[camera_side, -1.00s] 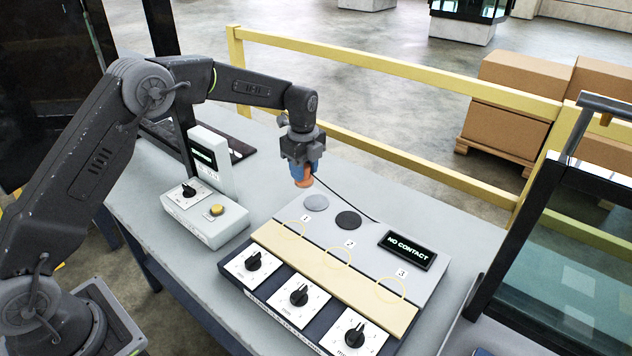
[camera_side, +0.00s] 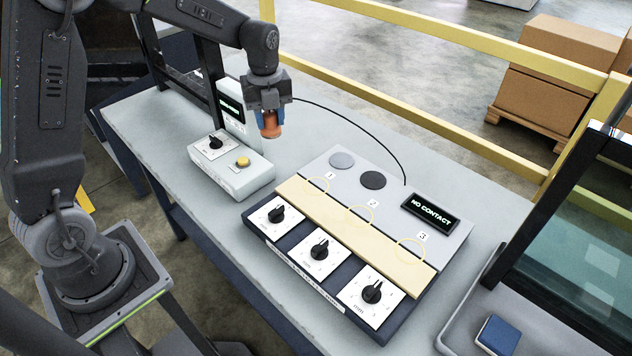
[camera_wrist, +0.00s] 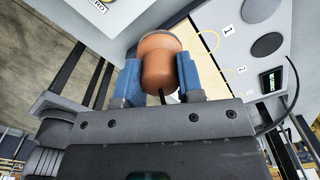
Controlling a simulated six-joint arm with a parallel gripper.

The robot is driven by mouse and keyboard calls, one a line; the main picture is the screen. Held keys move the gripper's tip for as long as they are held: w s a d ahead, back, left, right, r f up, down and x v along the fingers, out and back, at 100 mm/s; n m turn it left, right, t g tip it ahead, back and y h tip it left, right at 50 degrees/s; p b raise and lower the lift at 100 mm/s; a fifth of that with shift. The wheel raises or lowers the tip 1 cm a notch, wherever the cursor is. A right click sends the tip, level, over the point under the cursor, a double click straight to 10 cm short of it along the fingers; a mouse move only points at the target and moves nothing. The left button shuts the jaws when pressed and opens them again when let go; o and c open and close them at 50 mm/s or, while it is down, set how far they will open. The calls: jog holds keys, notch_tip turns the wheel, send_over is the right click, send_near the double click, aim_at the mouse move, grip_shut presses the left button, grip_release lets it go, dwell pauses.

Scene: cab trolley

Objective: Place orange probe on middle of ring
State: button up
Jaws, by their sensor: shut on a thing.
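My gripper (camera_side: 268,108) is shut on the orange probe (camera_side: 271,128), which points down with its wide end lowest. In the wrist view the blue finger pads of the gripper (camera_wrist: 162,82) press on both sides of the probe (camera_wrist: 158,62). A black cable runs from near the gripper to the console. The probe is in the air, left of and behind the console (camera_side: 447,216). Thin yellow rings lie along a beige strip on the console: ring 1 (camera_side: 316,186), ring 2 (camera_side: 360,216) and ring 3 (camera_side: 411,250). No ring is covered by the probe.
A white box (camera_side: 235,178) with a knob, yellow button and upright display stands left of the console. The console display (camera_side: 429,211) reads "NO CONTACT". Grey and black discs lie behind the strip, knobs in front. A grey tray (camera_side: 462,322) holds a blue block (camera_side: 499,335).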

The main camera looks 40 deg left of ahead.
jog(key=shift+s+d, duration=0.1)
jog(key=shift+s, duration=0.4)
jog(key=shift+m, duration=0.3)
jog(key=w+d+f, duration=0.1)
jog(key=d+f, duration=0.1)
jog(key=d, duration=0.1)
jog(key=w+d+f, duration=0.1)
jog(key=d+f, duration=0.1)
jog(key=d, duration=0.2)
jog(key=w+d+f, duration=0.2)
jog(key=d+f, duration=0.1)
jog(key=shift+d, duration=0.4)
jog(key=shift+w+f, duration=0.1)
jog(key=shift+f, duration=1.95)
jog(key=shift+f, duration=0.1)
jog(key=o, duration=1)
jog(key=shift+o, duration=0.2)
notch_tip(320, 180, up, 12)
jog(key=shift+r, duration=0.2)
